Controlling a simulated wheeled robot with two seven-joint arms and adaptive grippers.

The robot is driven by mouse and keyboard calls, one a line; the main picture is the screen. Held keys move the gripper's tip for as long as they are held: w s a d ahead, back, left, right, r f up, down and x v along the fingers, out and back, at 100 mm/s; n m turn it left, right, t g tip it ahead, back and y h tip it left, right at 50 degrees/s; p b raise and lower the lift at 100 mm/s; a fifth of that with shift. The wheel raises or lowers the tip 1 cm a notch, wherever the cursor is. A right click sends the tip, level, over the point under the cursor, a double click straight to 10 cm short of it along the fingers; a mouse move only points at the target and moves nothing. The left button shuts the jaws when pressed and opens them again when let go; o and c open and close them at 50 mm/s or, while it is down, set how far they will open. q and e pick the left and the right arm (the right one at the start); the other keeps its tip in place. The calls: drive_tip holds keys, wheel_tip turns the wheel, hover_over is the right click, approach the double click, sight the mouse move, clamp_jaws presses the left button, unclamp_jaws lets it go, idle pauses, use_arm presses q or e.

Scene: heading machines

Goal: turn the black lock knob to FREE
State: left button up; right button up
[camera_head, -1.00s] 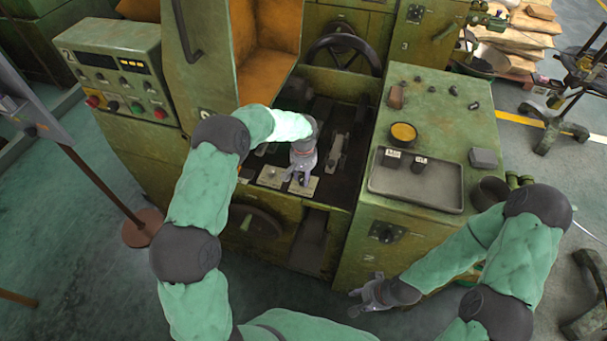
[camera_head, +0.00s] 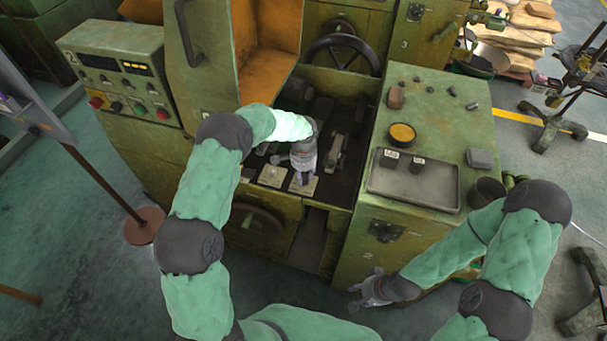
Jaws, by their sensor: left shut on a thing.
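My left gripper (camera_head: 303,180) points down into the open bay of the green machine. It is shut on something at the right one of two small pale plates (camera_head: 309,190). The black lock knob is not clearly seen; the fingers cover the middle of that plate, and the held thing appears to be the knob. The plate's lettering is too small to read. The left pale plate (camera_head: 272,177) lies just beside it, with a small part on it. My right gripper (camera_head: 358,298) is open and empty, low in front of the right green cabinet.
A control box (camera_head: 115,80) stands left. A raised orange-lined guard (camera_head: 268,40) and handwheel (camera_head: 343,50) are behind.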

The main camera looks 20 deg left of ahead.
sight(303, 177)
use_arm(q)
drive_tip(key=shift+m, duration=0.6)
drive_tip(key=o, duration=1.2)
drive_tip(key=shift+c, duration=0.2)
wheel_tip(303, 177, up, 12)
